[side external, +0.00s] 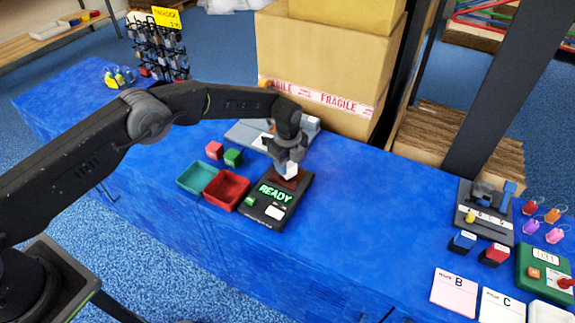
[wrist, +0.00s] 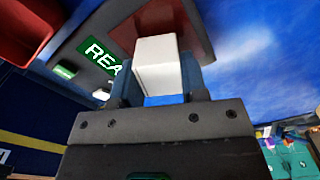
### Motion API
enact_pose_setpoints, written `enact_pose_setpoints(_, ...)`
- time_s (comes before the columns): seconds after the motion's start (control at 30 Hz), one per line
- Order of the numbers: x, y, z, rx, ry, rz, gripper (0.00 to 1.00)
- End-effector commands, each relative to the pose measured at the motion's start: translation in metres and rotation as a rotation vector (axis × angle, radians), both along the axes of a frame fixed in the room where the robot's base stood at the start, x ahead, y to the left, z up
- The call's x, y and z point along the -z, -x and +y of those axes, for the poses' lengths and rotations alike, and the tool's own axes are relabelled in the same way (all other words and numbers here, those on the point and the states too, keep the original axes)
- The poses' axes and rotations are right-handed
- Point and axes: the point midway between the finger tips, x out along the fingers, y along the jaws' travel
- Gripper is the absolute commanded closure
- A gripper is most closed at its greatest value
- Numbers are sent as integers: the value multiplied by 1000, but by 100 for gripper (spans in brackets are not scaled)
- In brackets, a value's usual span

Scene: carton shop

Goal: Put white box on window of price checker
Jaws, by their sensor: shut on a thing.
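The white box (side external: 291,169) is in my gripper (side external: 290,160), which is shut on it. In the wrist view the white box (wrist: 156,64) stands between the two fingers of my gripper (wrist: 158,85). The price checker (side external: 277,198) is a dark device on the blue table with a green READY display. Its dark red window (side external: 289,182) is at its far end, right under the box. In the wrist view the window (wrist: 150,17) shows behind the box. I cannot tell whether the box touches the window.
A teal tray (side external: 195,178) and a red tray (side external: 227,189) stand left of the checker. A red cube (side external: 214,150) and a green cube (side external: 233,157) lie behind them. Large cartons (side external: 325,60) stand at the back.

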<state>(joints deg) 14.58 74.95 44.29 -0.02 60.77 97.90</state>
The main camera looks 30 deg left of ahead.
Motion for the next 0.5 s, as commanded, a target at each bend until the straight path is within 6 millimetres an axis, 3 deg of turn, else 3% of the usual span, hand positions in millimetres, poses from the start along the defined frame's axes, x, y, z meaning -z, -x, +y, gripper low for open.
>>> enact_pose_setpoints(0.07, 9, 0, 0, -1, 0, 0, 84)
enact_pose_setpoints(0.43, 13, 0, 0, -1, -1, -1, 84)
enact_pose_setpoints(0.47, 13, 0, 1, -1, -1, -1, 59)
enact_pose_setpoints(0.5, 13, 0, 0, -1, -1, -1, 55)
